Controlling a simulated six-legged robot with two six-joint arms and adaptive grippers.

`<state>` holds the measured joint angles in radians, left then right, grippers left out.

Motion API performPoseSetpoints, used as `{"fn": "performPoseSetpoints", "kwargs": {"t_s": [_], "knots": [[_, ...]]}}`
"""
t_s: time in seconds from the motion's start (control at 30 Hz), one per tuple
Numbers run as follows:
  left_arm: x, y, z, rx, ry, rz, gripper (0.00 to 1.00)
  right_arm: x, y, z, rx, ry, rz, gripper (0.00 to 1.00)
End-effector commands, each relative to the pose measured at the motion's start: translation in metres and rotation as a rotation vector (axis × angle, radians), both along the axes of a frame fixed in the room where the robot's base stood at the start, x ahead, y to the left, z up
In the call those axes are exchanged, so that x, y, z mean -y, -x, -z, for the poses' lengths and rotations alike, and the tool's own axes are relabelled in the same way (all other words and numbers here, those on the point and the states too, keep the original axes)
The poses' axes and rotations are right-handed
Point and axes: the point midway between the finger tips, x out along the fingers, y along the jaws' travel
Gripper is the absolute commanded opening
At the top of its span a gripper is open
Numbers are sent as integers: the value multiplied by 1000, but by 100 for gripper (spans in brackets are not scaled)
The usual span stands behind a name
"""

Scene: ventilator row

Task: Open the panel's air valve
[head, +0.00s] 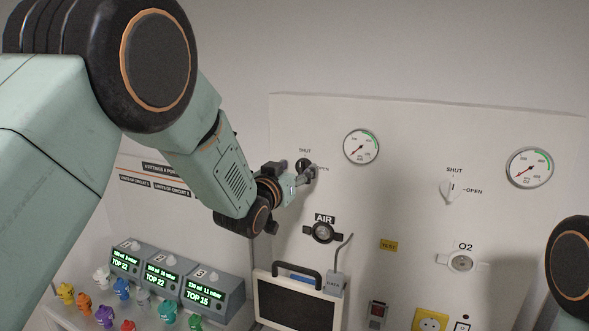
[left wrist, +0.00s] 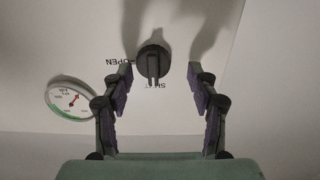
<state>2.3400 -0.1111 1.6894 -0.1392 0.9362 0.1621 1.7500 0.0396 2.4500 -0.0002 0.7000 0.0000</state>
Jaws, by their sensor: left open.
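The air valve's dark round knob (left wrist: 153,62) is on the wall panel (head: 400,120). In the left wrist view, which is upside down, its handle points to the SHUT label. My left gripper (left wrist: 162,88) is open, with one purple-padded finger on each side of the knob's handle and a gap on both sides. In the head view the left gripper (head: 297,177) is at the air valve (head: 304,165) and partly covers it. My right gripper is out of view.
A gauge (head: 361,146) sits right of the air valve. The AIR outlet (head: 323,232) is below. A white O2 valve (head: 451,189), its gauge (head: 530,167) and the O2 outlet (head: 461,261) are on the right. A monitor (head: 296,303) and display boxes (head: 212,293) stand low.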

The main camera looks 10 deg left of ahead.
Motion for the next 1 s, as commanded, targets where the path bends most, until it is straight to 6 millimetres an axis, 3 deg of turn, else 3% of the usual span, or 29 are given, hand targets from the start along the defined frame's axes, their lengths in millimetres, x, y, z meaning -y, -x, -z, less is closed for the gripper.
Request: {"fn": "performPoseSetpoints", "kwargs": {"t_s": [0.07, 0.7, 1.0], "knots": [[0, 0, 0, 0, -1, 1, 59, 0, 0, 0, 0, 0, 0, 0], [0, 0, 1, -2, 1, -1, 6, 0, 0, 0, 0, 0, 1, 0], [0, 0, 2, 4, -25, 1, 6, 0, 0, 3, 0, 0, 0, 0]]}}
